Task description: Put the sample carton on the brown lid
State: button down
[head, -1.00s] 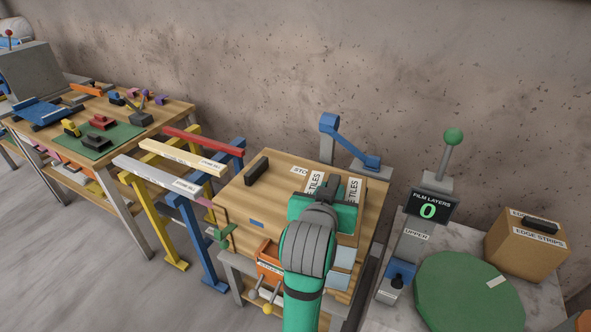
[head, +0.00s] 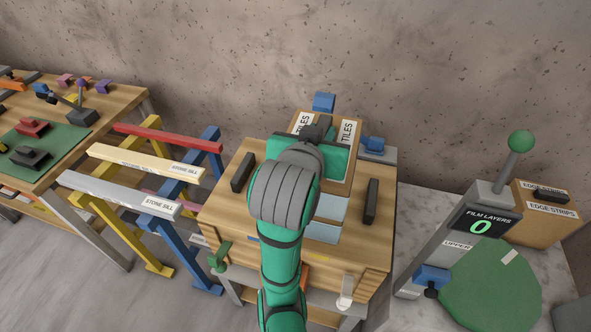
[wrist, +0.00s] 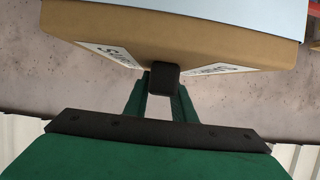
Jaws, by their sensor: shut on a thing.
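The sample carton (head: 300,118) is a brown box with white labels reading TILES and light-blue panels. It is in the middle of the head view, partly hidden by my arm. My gripper (head: 318,135) is shut on its dark grip. The wrist view shows the dark grip between my fingertips (wrist: 163,82), with the carton's brown side (wrist: 215,38) and pale-blue face. The brown lid (head: 222,208) appears to be the wide wooden top below, with dark handles at left and right. The carton overlaps it in the picture; I cannot tell whether they touch.
A lever post with a FILM LAYERS display (head: 484,222) stands at right, beside a green disc (head: 490,290) and an EDGE STRIPS box (head: 545,235). Trestles with a stone sill (head: 120,195) stand at left. The wall is behind.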

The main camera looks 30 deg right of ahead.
aim_at(311, 119)
jog(key=shift+w+d+r, duration=0.1)
jog(key=shift+w, duration=0.15)
jog(key=w+d+f, duration=0.1)
jog(key=w, duration=0.1)
jog(key=w+d+f, duration=0.1)
jog(key=w, duration=0.2)
jog(key=w+d+f, duration=0.2)
jog(key=w, duration=0.1)
jog(key=shift+w, duration=0.25)
jog(key=w+d+f, duration=0.2)
jog(key=w+f, duration=0.2)
jog(key=f, duration=0.4)
jog(key=shift+f, duration=0.4)
jog(key=c, duration=1.5)
grip_release()
jog(key=shift+f, duration=0.25)
jog(key=shift+r, duration=0.15)
